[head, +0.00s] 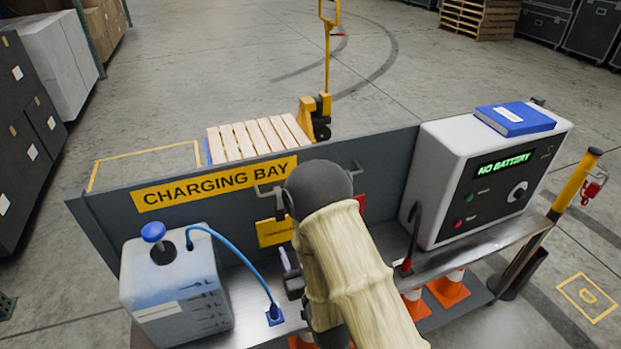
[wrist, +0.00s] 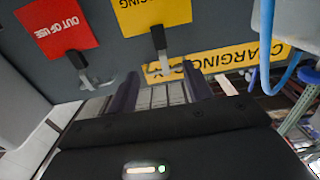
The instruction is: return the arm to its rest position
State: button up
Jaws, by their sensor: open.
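My arm, in a pale ribbed sleeve, reaches from the bottom of the head view over the grey bench, in front of the back panel (head: 100,210) marked "CHARGING BAY". My gripper (wrist: 160,90) shows in the wrist view with its two dark fingers apart and nothing held between them. In the head view the gripper is mostly hidden by the arm. In the wrist view the panel appears upside down, with a red "OUT OF USE" tag (wrist: 57,27) and a yellow tag (wrist: 150,12) near the fingers.
On the bench, a white container (head: 175,290) with a blue cap and cable stands left, and a charger (head: 450,185) reading "NO BATTERY" stands right, with a blue book (head: 515,118) on top. Orange cones (head: 448,290) stand below. A pallet jack (head: 318,110) and open floor lie behind.

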jog(key=w+d+r+m+g+h+p, duration=0.25)
jog(key=d+r+g+h+p, duration=0.35)
jog(key=d, duration=0.6)
jog(key=s+d+r+m+g+h+p, duration=0.1)
jog(key=s+d+r+g, duration=0.2)
jog(key=s+d+r, duration=0.2)
jog(key=s+d+r+m+g+p, duration=0.1)
jog(key=s+d+r+g, duration=0.3)
jog(key=s, duration=0.6)
jog(key=shift+d+r+m+g+h+p, duration=0.3)
jog(key=shift+d+r+m+h+p, duration=0.25)
jog(key=shift+d, duration=0.4)
